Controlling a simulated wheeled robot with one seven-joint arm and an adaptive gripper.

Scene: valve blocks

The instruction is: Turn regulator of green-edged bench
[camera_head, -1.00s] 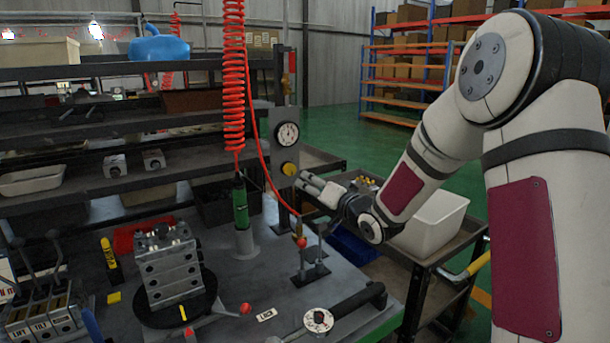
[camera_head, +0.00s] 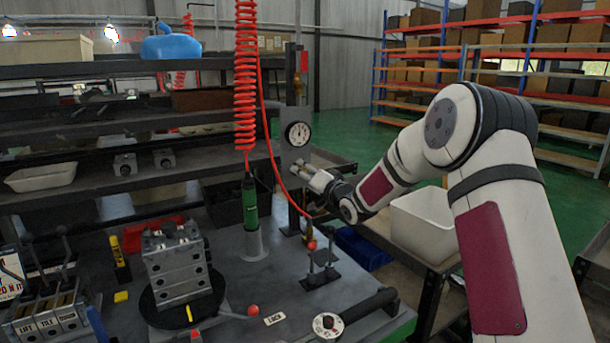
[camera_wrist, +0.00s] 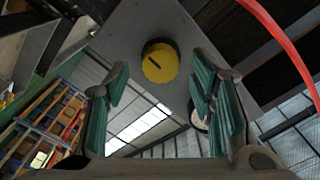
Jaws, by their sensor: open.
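The bench (camera_head: 222,297) has a green front edge (camera_head: 404,329) at lower right. A grey upright plate on it carries a round white gauge (camera_head: 298,134). In the wrist view the yellow regulator knob (camera_wrist: 160,63) with a dark slot sits on the plate, ahead of my gripper (camera_wrist: 160,82). My gripper is open, its teal finger pads on the left and right of the knob with gaps to both. In the head view my gripper (camera_head: 306,174) is just below the gauge and hides the knob. How deep the fingers reach is unclear.
A red coiled hose (camera_head: 246,75) hangs left of the gauge, and its red line (camera_wrist: 284,48) passes at upper right in the wrist view. A green tool (camera_head: 250,203) stands left of my gripper. A white bin (camera_head: 424,222) is on the cart at right.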

